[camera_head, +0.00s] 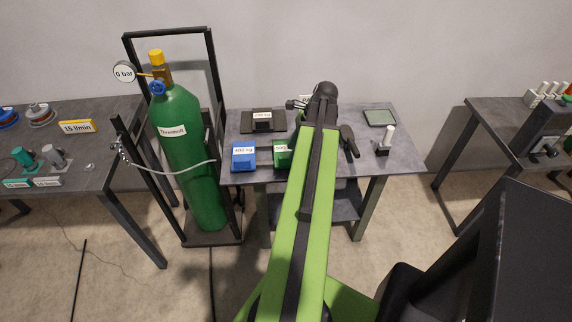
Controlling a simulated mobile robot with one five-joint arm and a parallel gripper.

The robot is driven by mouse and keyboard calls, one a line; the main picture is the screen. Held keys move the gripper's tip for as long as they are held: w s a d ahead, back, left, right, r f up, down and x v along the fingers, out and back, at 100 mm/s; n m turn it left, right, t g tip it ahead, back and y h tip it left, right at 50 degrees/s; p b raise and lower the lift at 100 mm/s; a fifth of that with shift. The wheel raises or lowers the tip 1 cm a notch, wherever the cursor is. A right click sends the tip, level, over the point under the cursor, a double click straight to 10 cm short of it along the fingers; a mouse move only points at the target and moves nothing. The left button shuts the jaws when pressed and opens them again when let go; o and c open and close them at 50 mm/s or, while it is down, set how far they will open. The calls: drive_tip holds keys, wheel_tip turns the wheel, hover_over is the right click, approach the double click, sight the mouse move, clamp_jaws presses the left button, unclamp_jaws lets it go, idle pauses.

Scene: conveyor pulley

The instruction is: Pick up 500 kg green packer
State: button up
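The green packer (282,155) is a small green block with a white label, on the front part of the middle table (400,160). My green arm covers its right side, and its label is too small to read surely.
A blue packer (243,157) stands left of the green one, and a dark labelled block (263,121) lies behind. A green gas cylinder (186,150) in a black frame stands left of the table. A flat grey-green plate (380,118) lies at back right.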

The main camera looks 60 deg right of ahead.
drive_tip(key=shift+w+f, duration=0.1)
drive_tip(key=shift+f, duration=0.15)
drive_tip(key=b+x, duration=0.4)
drive_tip(key=x, duration=0.1)
drive_tip(key=shift+w+a+f+b, duration=0.1)
drive_tip(key=shift+f+b, duration=0.05)
drive_tip(key=shift+b, duration=0.2)
clamp_jaws()
idle(0.9)
